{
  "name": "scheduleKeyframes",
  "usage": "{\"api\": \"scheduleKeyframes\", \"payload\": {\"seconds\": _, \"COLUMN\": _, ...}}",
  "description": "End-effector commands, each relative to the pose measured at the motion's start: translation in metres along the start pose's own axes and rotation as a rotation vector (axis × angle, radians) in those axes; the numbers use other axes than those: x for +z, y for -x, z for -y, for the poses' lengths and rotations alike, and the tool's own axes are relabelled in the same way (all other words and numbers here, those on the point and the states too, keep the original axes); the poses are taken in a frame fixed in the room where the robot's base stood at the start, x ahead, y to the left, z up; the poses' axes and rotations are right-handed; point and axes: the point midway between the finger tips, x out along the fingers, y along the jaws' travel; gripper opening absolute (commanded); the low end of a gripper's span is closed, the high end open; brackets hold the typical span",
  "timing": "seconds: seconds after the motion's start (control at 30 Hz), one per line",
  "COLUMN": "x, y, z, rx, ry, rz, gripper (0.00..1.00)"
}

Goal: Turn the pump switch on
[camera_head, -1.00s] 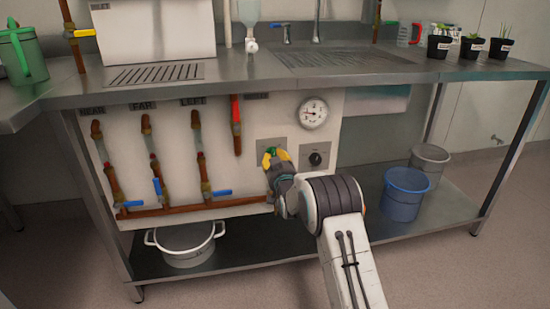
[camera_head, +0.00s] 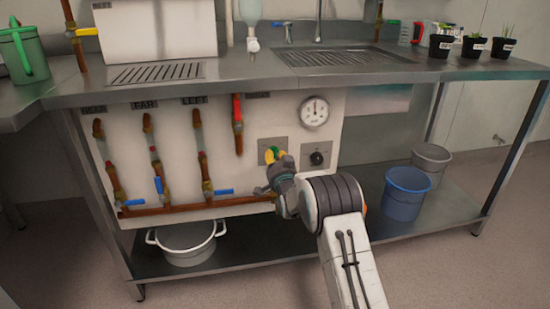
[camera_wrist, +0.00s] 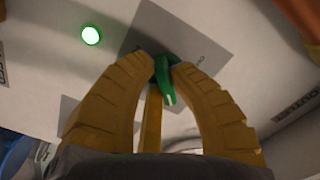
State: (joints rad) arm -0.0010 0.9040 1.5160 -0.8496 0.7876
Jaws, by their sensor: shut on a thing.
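My gripper (camera_head: 272,156) is at the left one of two grey plates on the white panel under the bench. In the wrist view my yellow fingers (camera_wrist: 165,67) are shut on a green switch lever (camera_wrist: 165,82). Its grey plate (camera_wrist: 197,48) carries small lettering that I cannot read well. A round green lamp (camera_wrist: 91,36) glows beside the plate in the wrist view. In the head view my gripper mostly hides the lever. I take this lever for the pump switch; no clear label shows it.
A round gauge (camera_head: 314,112) sits above a black knob (camera_head: 317,158). Below stand a white pot (camera_head: 187,246) and a blue bucket (camera_head: 407,195). The steel bench (camera_head: 240,82) overhangs.

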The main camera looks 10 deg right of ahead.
Motion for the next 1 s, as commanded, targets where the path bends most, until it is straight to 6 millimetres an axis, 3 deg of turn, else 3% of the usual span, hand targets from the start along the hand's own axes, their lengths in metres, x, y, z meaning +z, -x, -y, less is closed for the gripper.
{"api": "scheduleKeyframes", "payload": {"seconds": 0.47, "x": 0.0033, "y": 0.0002, "z": -0.0003, "rx": 0.002, "ry": -0.014, "rz": 0.006, "gripper": 0.00}}
{"api": "scheduleKeyframes", "payload": {"seconds": 0.5, "x": 0.0032, "y": 0.0002, "z": -0.0003, "rx": 0.002, "ry": -0.014, "rz": 0.006, "gripper": 0.20}}
{"api": "scheduleKeyframes", "payload": {"seconds": 0.7, "x": 0.0020, "y": 0.0001, "z": -0.0001, "rx": 0.001, "ry": -0.014, "rz": 0.004, "gripper": 0.37}}
{"api": "scheduleKeyframes", "payload": {"seconds": 0.8, "x": 0.0013, "y": 0.0001, "z": 0.0000, "rx": 0.001, "ry": -0.013, "rz": 0.002, "gripper": 0.46}}
{"api": "scheduleKeyframes", "payload": {"seconds": 1.0, "x": 0.0005, "y": 0.0000, "z": 0.0001, "rx": 0.000, "ry": -0.013, "rz": 0.001, "gripper": 0.46}}
